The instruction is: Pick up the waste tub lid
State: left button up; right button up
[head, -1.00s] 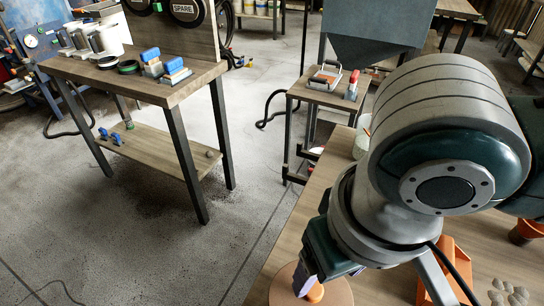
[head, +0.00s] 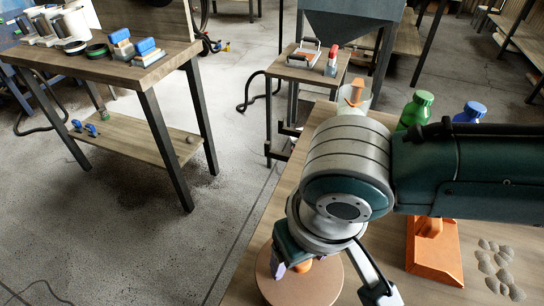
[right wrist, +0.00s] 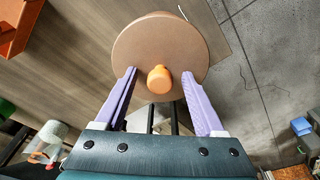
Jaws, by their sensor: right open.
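In the head view only part of the right gripper (head: 280,270) shows over the lid. My left gripper is not in view.
An orange stand (head: 435,260) and several grey pebble-like pieces (head: 500,270) lie right of the lid. A green bottle (head: 416,108) and a blue-capped bottle (head: 470,112) stand behind my arm. A separate workbench (head: 120,70) stands at left, with open floor between.

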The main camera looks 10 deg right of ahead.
grip_shut()
dwell(0.4)
jog(key=shift+r, duration=0.1)
